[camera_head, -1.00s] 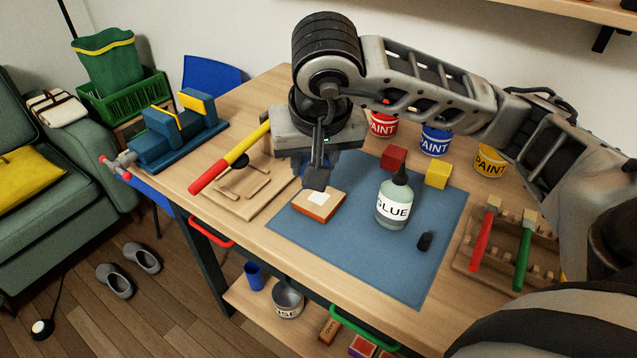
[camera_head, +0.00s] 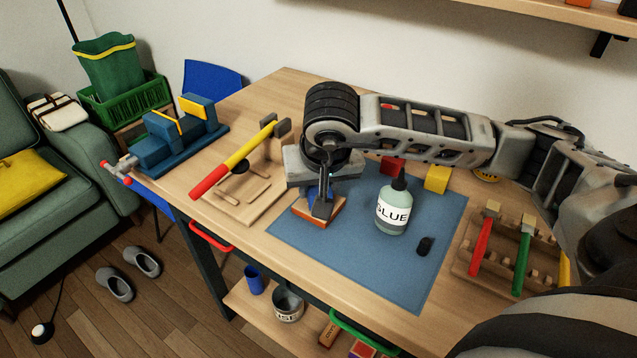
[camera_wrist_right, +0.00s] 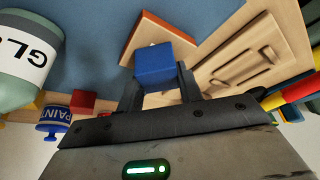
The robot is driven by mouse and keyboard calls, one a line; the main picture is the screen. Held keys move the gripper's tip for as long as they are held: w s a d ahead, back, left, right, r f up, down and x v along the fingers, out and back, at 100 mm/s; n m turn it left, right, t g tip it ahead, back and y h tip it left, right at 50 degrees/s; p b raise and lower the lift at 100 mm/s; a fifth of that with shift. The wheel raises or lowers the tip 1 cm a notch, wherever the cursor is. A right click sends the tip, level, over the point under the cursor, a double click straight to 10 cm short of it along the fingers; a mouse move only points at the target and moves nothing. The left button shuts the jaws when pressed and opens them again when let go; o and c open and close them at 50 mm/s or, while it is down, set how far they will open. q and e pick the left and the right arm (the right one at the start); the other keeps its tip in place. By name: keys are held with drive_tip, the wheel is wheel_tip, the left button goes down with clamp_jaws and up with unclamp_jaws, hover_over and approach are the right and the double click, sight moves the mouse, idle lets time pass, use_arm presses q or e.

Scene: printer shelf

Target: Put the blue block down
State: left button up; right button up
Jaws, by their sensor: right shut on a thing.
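My right gripper (camera_head: 322,205) is shut on the blue block (camera_wrist_right: 156,66), which shows clearly between the fingers in the right wrist view (camera_wrist_right: 160,88). In the head view the block is mostly hidden behind the fingers. The gripper points down over an orange-sided wooden block (camera_head: 304,211) on the blue mat (camera_head: 345,245). That wooden block also shows beyond the blue one in the wrist view (camera_wrist_right: 142,32), and its white patch is mostly covered. I cannot tell whether the two blocks touch. My left gripper is not in view.
A glue bottle (camera_head: 393,208) stands close right of the gripper. Red (camera_head: 390,165) and yellow (camera_head: 437,178) blocks lie behind it. A hammer (camera_head: 235,160) and wooden board (camera_head: 240,205) are at left, a tool rack (camera_head: 500,250) at right.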

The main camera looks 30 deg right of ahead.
drive_tip(key=o, duration=1)
drive_tip(key=shift+f, duration=0.1)
drive_tip(key=shift+r+p, duration=0.4)
drive_tip(key=shift+p, duration=0.05)
drive_tip(key=v, duration=1.1)
drive_tip(key=shift+s+r, duration=0.2)
drive_tip(key=shift+r, duration=0.1)
